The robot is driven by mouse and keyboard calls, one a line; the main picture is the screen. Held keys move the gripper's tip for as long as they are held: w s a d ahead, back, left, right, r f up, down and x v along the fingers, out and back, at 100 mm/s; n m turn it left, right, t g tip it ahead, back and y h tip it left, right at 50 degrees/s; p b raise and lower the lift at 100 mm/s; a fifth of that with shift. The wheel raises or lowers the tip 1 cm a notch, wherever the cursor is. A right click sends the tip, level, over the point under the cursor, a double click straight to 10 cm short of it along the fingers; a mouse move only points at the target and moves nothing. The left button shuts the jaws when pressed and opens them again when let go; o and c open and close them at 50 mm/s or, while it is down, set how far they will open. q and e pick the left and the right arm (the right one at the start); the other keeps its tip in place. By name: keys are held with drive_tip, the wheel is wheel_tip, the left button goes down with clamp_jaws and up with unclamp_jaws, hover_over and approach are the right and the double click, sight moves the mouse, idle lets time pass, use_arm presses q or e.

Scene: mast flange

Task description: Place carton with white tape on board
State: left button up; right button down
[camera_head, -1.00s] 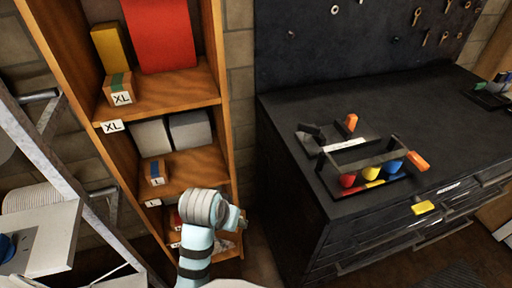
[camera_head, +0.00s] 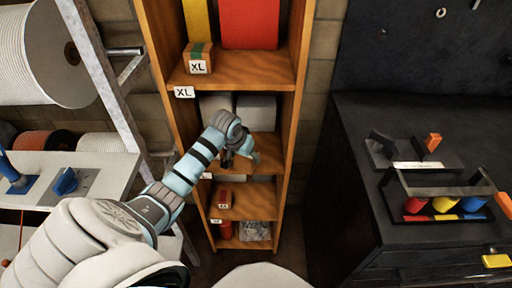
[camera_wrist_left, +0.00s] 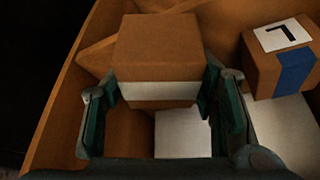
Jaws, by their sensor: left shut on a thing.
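A brown carton with a band of white tape (camera_wrist_left: 155,92) is between the fingers of my left gripper (camera_wrist_left: 160,84) in the left wrist view. The fingers are shut on its two sides. In the head view my left gripper (camera_head: 240,158) is at the middle shelf of the wooden rack (camera_head: 300,90), and the carton cannot be made out there. A carton with blue tape and an L label (camera_wrist_left: 282,58) sits right of the held carton in the wrist view. My right gripper is not in view. I cannot tell which thing is the board.
A carton with green tape marked XL (camera_head: 199,58) stands on the shelf above. A metal ladder-like frame (camera_head: 112,80) stands at left. A dark workbench (camera_head: 350,150) with a tool caddy (camera_head: 440,190) is at right.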

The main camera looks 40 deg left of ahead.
use_arm(q)
drive_tip(key=w+b, duration=0.1)
drive_tip(key=w, duration=0.1)
drive_tip(key=w+a, duration=0.1)
drive_tip(key=w, duration=0.2)
drive_tip(key=w+b, duration=0.1)
drive_tip(key=w, duration=0.1)
drive_tip(key=shift+w+a+f+b, duration=0.2)
drive_tip(key=shift+w+a+b, duration=0.1)
drive_tip(key=shift+w+a, duration=0.1)
drive_tip(key=shift+s+f, duration=0.1)
drive_tip(key=shift+f, duration=0.5)
drive_tip(key=o, duration=1.5)
